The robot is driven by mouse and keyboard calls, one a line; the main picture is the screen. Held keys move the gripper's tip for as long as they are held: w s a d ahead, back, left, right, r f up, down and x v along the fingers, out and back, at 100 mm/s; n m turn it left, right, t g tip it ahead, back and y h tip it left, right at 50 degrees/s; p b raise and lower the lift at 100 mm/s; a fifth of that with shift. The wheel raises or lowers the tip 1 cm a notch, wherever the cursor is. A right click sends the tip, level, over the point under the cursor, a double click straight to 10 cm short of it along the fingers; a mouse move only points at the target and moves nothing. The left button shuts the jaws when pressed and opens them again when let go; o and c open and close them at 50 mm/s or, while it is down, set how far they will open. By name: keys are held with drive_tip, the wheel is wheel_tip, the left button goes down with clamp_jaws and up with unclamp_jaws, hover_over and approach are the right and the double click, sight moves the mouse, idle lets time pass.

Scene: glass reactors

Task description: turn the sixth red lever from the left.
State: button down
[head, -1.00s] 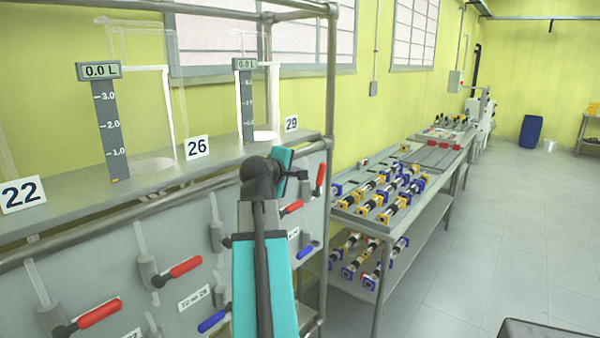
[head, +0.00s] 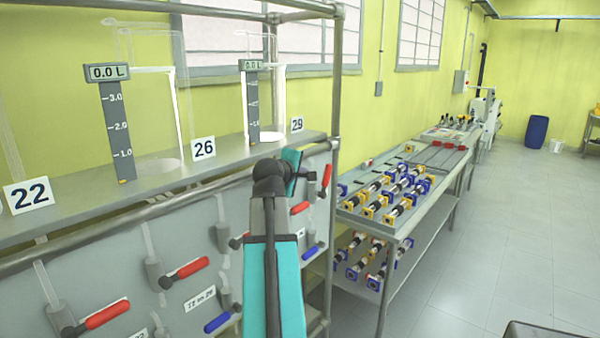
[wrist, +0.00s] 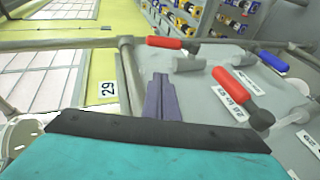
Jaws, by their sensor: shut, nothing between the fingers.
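Red levers sit on a grey valve panel (head: 110,262) in the head view: one at the lower left (head: 108,314), one right of it (head: 187,267), one just right of my arm (head: 299,208), and one upright near the frame post (head: 326,177). The panel runs out of frame at left, and my arm hides part of it, so I cannot count to the sixth. The wrist view shows two red levers, an upper one (wrist: 172,43) and a right one (wrist: 235,80). My gripper (wrist: 162,78) is shut and empty, apart from both levers in the picture. My arm hides it in the head view.
Blue levers (head: 218,322) (head: 313,252) sit lower on the panel. Glass vessels stand on the shelf above, with labels 22 (head: 27,195), 26 (head: 203,148) and 29 (head: 297,124). A metal frame post (head: 334,130) borders the panel.

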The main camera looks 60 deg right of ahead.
sight(326, 181)
drive_tip(key=s+d+f+p, duration=0.2)
drive_tip(key=d+f, duration=0.1)
drive_tip(key=d, duration=0.5)
drive_tip(key=shift+s+d+f, duration=0.15)
drive_tip(key=shift+d, duration=0.2)
drive_tip(key=shift+s+d, duration=0.1)
